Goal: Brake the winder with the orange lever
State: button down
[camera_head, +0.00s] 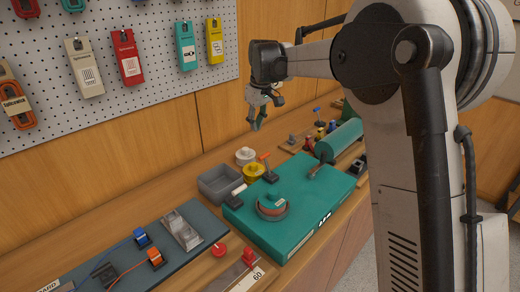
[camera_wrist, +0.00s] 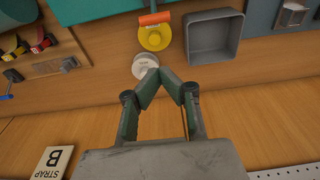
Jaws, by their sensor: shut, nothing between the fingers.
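The orange lever (camera_head: 263,157) stands up at the back edge of a teal base (camera_head: 244,224). In the wrist view the orange lever (camera_wrist: 155,19) shows at the top, over a yellow round piece. The teal base carries a round red-and-teal disc (camera_head: 272,207). A teal drum (camera_head: 341,140) with a crank stands at its far right end. I cannot tell which of these is the winder. My gripper (camera_head: 256,124) hangs above the bench behind the lever, apart from it. In the wrist view my gripper (camera_wrist: 160,76) has its fingertips together, empty, below the lever.
A grey open bin (camera_head: 219,183), a white spool (camera_head: 245,156) and a yellow spool (camera_head: 254,173) stand close behind the teal base. A pegboard (camera_head: 110,60) with hung packages rises behind. A strap card (camera_wrist: 53,163) lies on the wood. The wooden bench (camera_wrist: 235,115) below the bin is clear.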

aim_at(267, 166)
jog(key=shift+w+a+f, duration=0.2)
jog(key=shift+w+f, duration=0.05)
jog(key=shift+w, duration=0.05)
notch_tip(267, 166, down, 9)
jog(key=s+d+p, duration=0.1)
jog(key=s+p, duration=0.1)
jog(key=shift+d, duration=0.35)
dwell(0.7)
jog(key=shift+s+a, duration=0.1)
